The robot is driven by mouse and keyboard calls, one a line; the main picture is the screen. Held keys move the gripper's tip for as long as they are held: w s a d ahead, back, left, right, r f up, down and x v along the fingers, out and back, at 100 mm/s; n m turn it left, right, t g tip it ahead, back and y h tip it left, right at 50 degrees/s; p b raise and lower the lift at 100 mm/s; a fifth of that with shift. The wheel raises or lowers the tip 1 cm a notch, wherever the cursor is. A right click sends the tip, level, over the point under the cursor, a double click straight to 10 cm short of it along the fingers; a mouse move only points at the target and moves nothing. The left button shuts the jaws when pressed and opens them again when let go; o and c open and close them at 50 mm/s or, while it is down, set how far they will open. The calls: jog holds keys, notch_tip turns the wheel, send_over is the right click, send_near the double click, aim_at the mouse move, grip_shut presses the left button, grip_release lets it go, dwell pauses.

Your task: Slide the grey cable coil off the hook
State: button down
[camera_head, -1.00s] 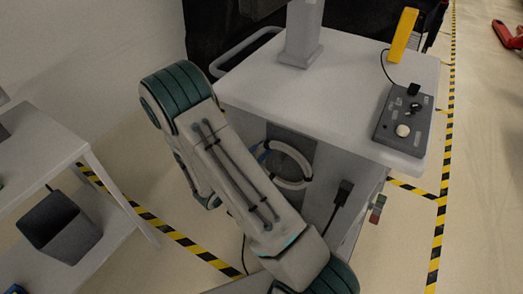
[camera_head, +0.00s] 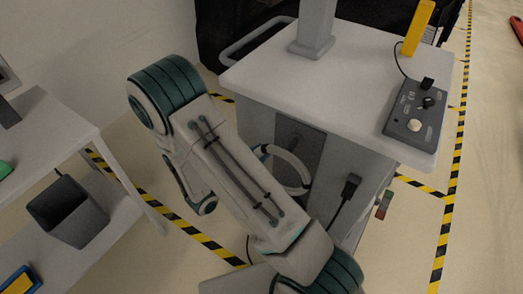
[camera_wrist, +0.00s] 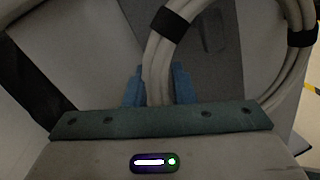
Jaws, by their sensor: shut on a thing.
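The grey cable coil (camera_head: 296,173) shows as a pale ring with dark bands beside the cart's side in the head view, partly hidden behind my arm. In the wrist view the coil (camera_wrist: 158,60) is close up, with black straps around its bundle. My gripper (camera_wrist: 158,88) has its two blue fingers on either side of the bundle and is shut on it. In the head view my arm hides most of the gripper. The hook is not clearly seen, and I cannot tell whether the coil still hangs on it.

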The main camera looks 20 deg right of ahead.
jog(key=shift+s+v, duration=0.2)
jog(key=shift+v, duration=0.7)
jog(key=shift+s+v, duration=0.2)
jog(key=shift+v, duration=0.65)
jog(key=shift+w+d+r, duration=0.1)
jog(key=shift+d, duration=0.15)
